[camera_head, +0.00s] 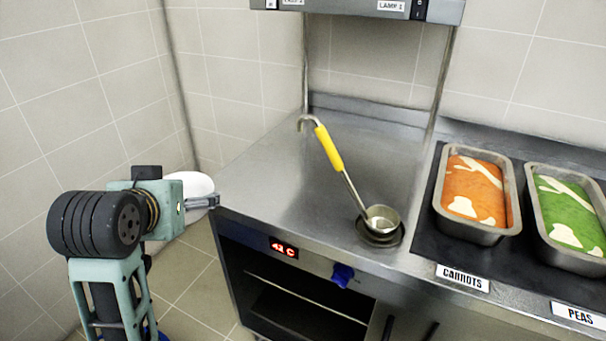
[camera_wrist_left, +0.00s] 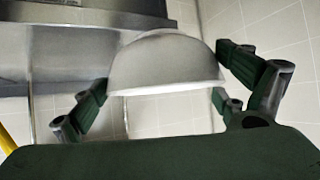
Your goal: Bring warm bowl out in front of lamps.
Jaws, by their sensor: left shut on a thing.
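A white bowl (camera_head: 196,186) is at the left end of the steel counter, partly hidden behind my left gripper (camera_head: 203,202). In the left wrist view the bowl (camera_wrist_left: 166,68) sits between the dark fingers of my left gripper (camera_wrist_left: 160,92), which is shut on it. The bowl appears to be held beside the counter's left edge, above the floor. The heat lamp housing (camera_head: 370,8) hangs over the back of the counter, with lamp labels on its front. My right gripper is not in either view.
A ladle (camera_head: 328,150) with a yellow handle stands in a round holder on the counter (camera_head: 270,165). Pans of carrots (camera_head: 472,190) and peas (camera_head: 568,213) sit at the right. A warming cabinet below shows a red display (camera_head: 284,248). The counter's left part is clear.

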